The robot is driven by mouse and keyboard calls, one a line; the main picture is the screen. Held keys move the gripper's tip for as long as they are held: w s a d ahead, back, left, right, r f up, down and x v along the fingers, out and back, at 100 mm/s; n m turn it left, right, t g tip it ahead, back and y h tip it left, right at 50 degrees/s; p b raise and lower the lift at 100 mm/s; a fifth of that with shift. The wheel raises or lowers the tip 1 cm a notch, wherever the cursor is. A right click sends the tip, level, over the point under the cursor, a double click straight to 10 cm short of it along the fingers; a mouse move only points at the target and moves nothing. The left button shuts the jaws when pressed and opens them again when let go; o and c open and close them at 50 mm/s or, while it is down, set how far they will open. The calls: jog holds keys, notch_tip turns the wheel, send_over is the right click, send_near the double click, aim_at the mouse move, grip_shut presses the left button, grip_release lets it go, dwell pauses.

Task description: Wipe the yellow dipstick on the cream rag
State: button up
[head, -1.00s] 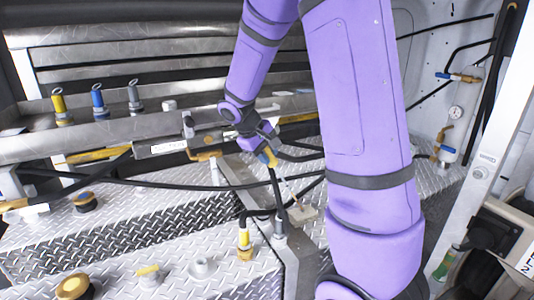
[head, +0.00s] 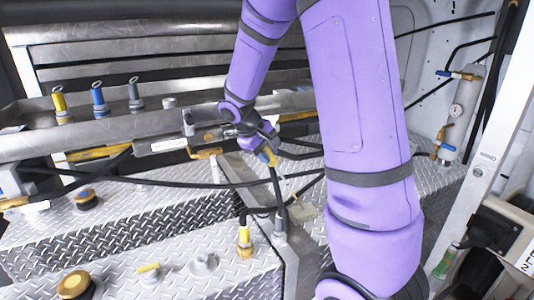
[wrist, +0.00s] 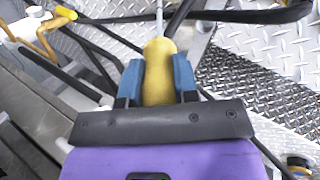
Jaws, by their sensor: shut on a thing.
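My gripper (head: 262,152) is shut on the yellow handle of the dipstick (head: 272,161). In the wrist view the handle (wrist: 158,72) sits between the blue finger pads of my gripper (wrist: 158,80), and its thin rod runs out past the top edge. In the head view the rod slants down and right towards the cream rag (head: 306,213), a small pale patch on the tread plate. The rod's tip is at or just above the rag; I cannot tell whether they touch. My arm hides what lies to the rag's right.
Yellow (head: 60,103), blue (head: 98,100) and grey (head: 134,95) fittings stand on the rail at the left. Black hoses cross near my gripper. A yellow-topped tube (head: 244,238) and a gold cap (head: 74,285) stand on the front tank.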

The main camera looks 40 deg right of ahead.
jog(key=shift+s+a, duration=0.1)
jog(key=shift+s, duration=0.55)
jog(key=shift+w, duration=0.65)
jog(key=shift+r, duration=3.5)
jog(key=shift+f, duration=3.1)
jog(key=shift+f, duration=0.35)
jog(key=shift+s+f, duration=0.1)
jog(key=shift+f, duration=0.05)
jog(key=shift+s, duration=0.55)
jog(key=shift+w, duration=0.4)
